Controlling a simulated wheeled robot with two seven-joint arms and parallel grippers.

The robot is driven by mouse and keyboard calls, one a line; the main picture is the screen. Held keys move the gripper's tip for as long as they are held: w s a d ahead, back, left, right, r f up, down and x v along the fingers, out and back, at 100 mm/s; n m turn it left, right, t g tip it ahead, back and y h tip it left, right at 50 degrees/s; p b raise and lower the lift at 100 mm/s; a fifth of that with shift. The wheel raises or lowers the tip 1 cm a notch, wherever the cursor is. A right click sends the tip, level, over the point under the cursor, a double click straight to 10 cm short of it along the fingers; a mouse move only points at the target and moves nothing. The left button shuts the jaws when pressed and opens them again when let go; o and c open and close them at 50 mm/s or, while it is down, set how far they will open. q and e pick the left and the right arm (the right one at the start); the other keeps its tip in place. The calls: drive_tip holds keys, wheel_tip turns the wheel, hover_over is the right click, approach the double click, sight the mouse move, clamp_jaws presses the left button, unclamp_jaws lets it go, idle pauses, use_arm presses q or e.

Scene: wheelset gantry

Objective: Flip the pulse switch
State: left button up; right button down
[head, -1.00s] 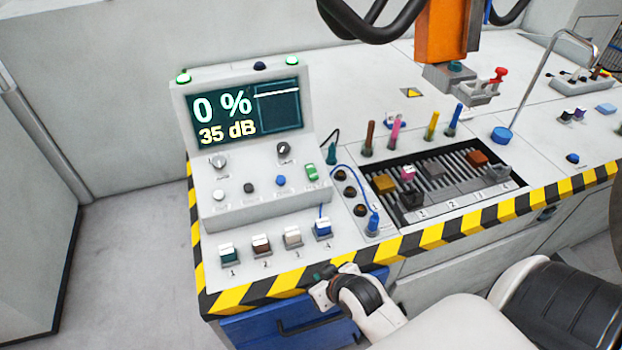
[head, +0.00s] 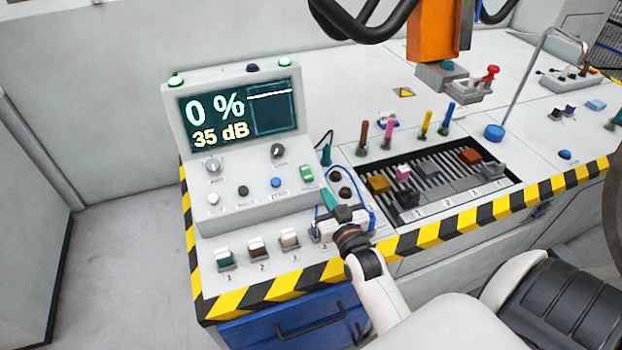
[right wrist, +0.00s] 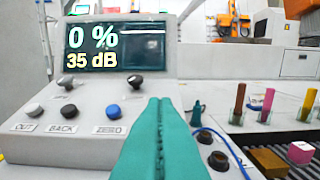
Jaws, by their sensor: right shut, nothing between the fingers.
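A green rocker switch (head: 306,173) sits at the right end of the button row on the sloped face of the grey control box (head: 245,212). Its label is too small to read, so I cannot confirm that it is the pulse switch. My right gripper (head: 328,197) has teal fingers, shut and empty, just below and right of the green switch, apparently apart from it. In the right wrist view the shut fingers (right wrist: 158,108) point at the box and hide the green switch. My left gripper is out of view.
The box's screen (head: 243,108) reads 0 % and 35 dB. Two knobs and the white, black and blue (head: 275,182) buttons are left of the switch. Numbered switches (head: 257,247) stand in front; my right gripper covers the rightmost. A blue cable (head: 371,209) runs close by.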

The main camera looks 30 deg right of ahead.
drive_tip(key=p, duration=0.2)
hover_over(307, 173)
drive_tip(key=v, duration=0.5)
drive_tip(key=shift+w+d+f, duration=0.1)
drive_tip(key=shift+w+f, duration=0.1)
drive_tip(key=shift+f, duration=0.45)
drive_tip(key=shift+w+f, duration=0.25)
drive_tip(key=shift+f, duration=0.4)
drive_tip(key=shift+w+f, duration=0.2)
drive_tip(key=shift+f, duration=0.45)
drive_tip(key=shift+b, duration=0.3)
